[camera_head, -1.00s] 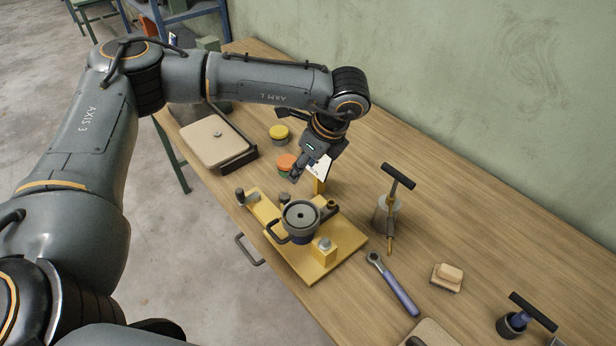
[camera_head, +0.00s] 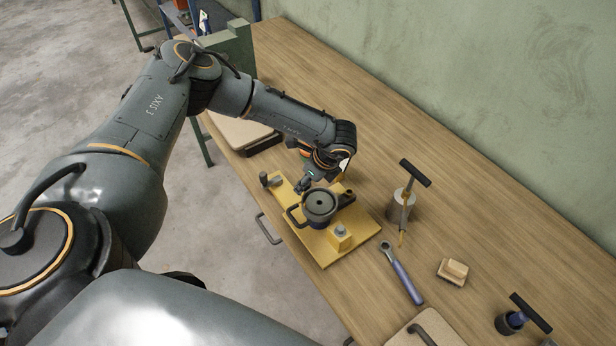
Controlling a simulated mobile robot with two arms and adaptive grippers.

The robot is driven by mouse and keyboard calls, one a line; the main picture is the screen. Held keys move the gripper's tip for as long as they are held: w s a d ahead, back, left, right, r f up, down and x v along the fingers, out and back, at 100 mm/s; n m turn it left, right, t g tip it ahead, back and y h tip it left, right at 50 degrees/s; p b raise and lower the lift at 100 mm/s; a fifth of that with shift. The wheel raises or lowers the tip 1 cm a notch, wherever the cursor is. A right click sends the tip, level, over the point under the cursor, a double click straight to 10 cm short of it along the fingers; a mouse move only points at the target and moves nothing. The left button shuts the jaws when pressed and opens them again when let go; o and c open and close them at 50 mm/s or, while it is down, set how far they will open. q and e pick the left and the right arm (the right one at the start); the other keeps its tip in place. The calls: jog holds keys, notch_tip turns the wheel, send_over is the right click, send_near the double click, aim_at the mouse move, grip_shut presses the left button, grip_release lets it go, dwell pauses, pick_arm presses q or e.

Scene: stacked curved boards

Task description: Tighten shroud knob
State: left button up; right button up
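A yellow fixture plate (camera_head: 325,250) lies on the wooden bench. It holds a round dark cup-like part (camera_head: 320,203) with a handle on its left side. A dark knob (camera_head: 265,179) stands at the plate's far left corner, and a grey knob (camera_head: 340,230) tops a yellow block on its near right. I cannot tell which one is the shroud knob. My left gripper (camera_head: 303,187) is low beside the far left rim of the round part. Its fingers are small and dark, so their opening and any contact are unclear. My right gripper is not in view.
A ratchet wrench (camera_head: 402,274), a T-handled tool (camera_head: 409,189) in a grey holder, a wooden brush or block (camera_head: 453,271) and another T-handled tool (camera_head: 513,320) lie to the right. A beige-topped case (camera_head: 240,132) sits behind my arm. The far right bench is clear.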

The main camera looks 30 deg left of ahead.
pick_arm(q)
grip_shut()
jog(key=shift+f, duration=0.1)
jog(key=shift+f+m+t+b, duration=0.15)
jog(key=shift+m+t+b, duration=0.15)
jog(key=shift+m+b, duration=0.45)
jog(key=m+b, duration=0.2)
jog(key=b, duration=0.1)
jog(key=m+t+b, duration=0.1)
jog(key=m+b, duration=0.1)
jog(key=b, duration=0.1)
jog(key=shift+s+a+t+h, duration=0.1)
jog(key=shift+a+t+h, duration=0.05)
jog(key=shift+t+h, duration=0.2)
jog(key=shift+r+m+t+h+b, duration=0.25)
jog(key=shift+m+h+b, duration=0.1)
jog(key=shift+m+b, duration=0.9)
grip_release()
jog(key=shift+s, duration=0.1)
